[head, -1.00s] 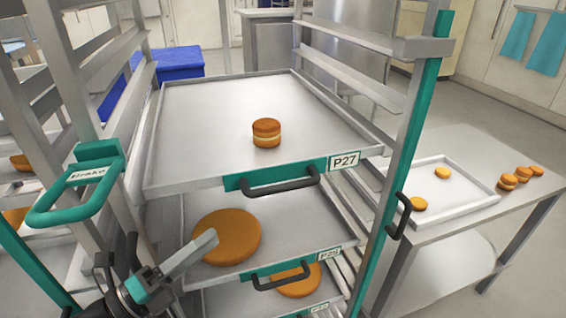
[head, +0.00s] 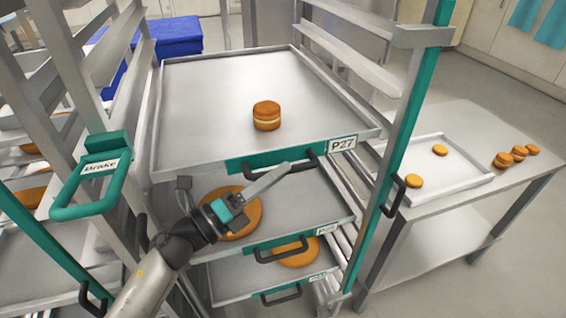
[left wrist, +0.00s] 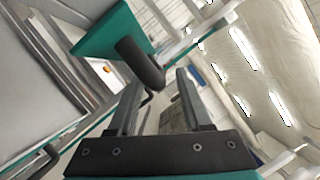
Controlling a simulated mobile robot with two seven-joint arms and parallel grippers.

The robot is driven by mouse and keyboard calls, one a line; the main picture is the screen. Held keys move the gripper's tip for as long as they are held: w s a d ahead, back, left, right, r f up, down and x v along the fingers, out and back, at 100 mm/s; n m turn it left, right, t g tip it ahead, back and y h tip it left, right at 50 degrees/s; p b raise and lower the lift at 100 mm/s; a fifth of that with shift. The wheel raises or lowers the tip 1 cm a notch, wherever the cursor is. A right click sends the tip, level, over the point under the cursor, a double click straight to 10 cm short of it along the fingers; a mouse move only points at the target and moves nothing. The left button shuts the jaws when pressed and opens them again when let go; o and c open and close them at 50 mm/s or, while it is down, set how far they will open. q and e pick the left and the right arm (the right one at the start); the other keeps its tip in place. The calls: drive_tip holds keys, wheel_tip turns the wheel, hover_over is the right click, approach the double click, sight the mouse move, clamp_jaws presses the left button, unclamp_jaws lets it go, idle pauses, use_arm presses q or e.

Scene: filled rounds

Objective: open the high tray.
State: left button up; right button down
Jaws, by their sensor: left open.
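The high tray (head: 205,110), labelled P27, is a flat metal tray in the top of the rack, with one filled round (head: 266,115) on it. Its teal front carries a dark bar handle (head: 300,163). My left gripper (head: 284,171) is open, with its fingers at that handle in the head view. In the left wrist view, the dark handle (left wrist: 140,62) shows just beyond the fingertips (left wrist: 158,82), its end close to the gap between them. I cannot tell whether they touch. My right gripper is not in view.
Lower trays in the rack hold large rounds (head: 298,252); the middle handle (head: 280,250) is below my gripper. A teal brake lever (head: 88,208) is on the left. A side table (head: 440,205) at right bears a small tray (head: 460,178) and several rounds.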

use_arm(q)
drive_tip(key=shift+x, duration=1.05)
clamp_jaws()
idle(0.7)
